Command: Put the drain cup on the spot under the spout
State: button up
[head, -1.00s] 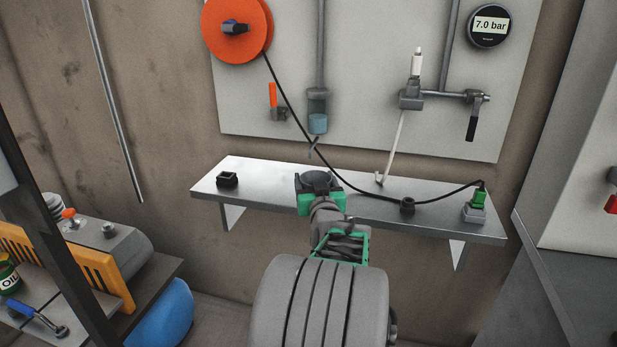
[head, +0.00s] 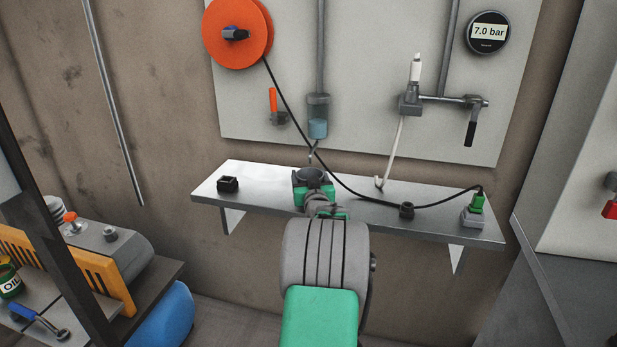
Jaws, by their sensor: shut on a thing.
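The drain cup (head: 312,173) is a round, dark grey, open-topped cup over the metal shelf (head: 262,186). My gripper (head: 313,190) is shut on it from the near side. The cup looks upright, and its rim shows above the jaws. The spout (head: 314,147) is the thin tip below the blue-tinted bowl (head: 317,129) on the wall panel. In the picture the cup is just below this tip. The spot under the spout is hidden by the cup and gripper. I cannot tell whether the cup touches the shelf.
A black cable runs from the orange reel (head: 237,33) past the spout's right side to a green plug (head: 478,201). A small black holder (head: 228,184) stands on the shelf's left. A white hose (head: 391,150) hangs at the right. The shelf between holder and cup is clear.

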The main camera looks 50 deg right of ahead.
jog(key=shift+f, duration=0.2)
jog(key=o, duration=1.5)
jog(key=shift+r, duration=0.1)
